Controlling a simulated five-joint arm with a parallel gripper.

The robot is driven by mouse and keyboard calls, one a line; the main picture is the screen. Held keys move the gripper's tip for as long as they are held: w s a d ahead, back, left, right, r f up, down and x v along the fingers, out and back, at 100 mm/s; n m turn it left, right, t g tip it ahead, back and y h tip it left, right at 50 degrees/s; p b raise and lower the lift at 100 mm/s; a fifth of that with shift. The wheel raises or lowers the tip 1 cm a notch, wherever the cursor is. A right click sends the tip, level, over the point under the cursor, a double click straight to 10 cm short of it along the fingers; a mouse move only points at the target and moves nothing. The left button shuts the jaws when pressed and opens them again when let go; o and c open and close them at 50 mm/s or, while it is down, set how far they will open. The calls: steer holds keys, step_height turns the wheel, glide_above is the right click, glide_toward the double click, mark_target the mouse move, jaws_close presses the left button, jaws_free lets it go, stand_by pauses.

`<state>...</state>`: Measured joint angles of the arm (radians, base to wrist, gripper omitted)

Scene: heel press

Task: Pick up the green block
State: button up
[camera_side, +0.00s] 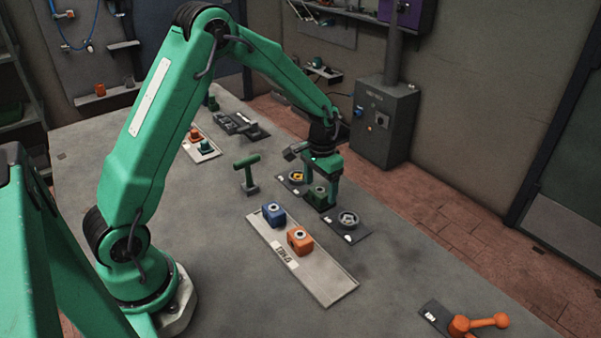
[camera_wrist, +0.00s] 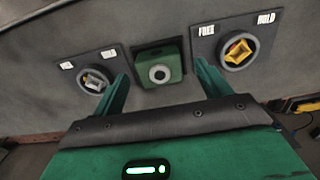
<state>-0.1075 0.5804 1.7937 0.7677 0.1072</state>
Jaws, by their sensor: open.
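The green block (camera_wrist: 160,69) shows in the wrist view as a dark green block with a pale round ring on its face, on a dark base plate. In the side view the green block (camera_side: 319,194) is partly hidden by my gripper. My gripper (camera_side: 322,200) is open, its two green fingers pointing down around the block. In the wrist view my gripper (camera_wrist: 160,85) shows one finger on each side of the block, with a gap on both sides.
A dial plate with a yellow knob (camera_side: 296,177) and one with a grey knob (camera_side: 348,219) flank the block closely. A pale tray (camera_side: 320,285) holds a blue block (camera_side: 273,214) and an orange block (camera_side: 300,240). A green T-handle (camera_side: 248,173) stands left.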

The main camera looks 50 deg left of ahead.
mark_target(321, 193)
steer(key=shift+f, duration=0.8)
steer(key=c, duration=1.2)
steer(key=shift+r, duration=0.15)
steer(key=shift+r, duration=0.6)
steer(key=r, duration=0.3)
steer(key=shift+s+d+r, duration=0.1)
steer(key=shift+s+d, duration=0.05)
steer(key=shift+d, duration=0.25)
steer(key=s+d+r, duration=0.1)
steer(key=d+r, duration=0.1)
steer(key=d, duration=0.1)
steer(key=s+d+r, duration=0.2)
steer(key=d, duration=0.1)
steer(key=s+d+r, duration=0.1)
steer(key=d+r, duration=0.1)
steer(key=d, duration=0.1)
steer(key=shift+s+d+r, duration=0.2)
steer(key=shift+s+d, duration=0.1)
steer(key=shift+d, duration=0.1)
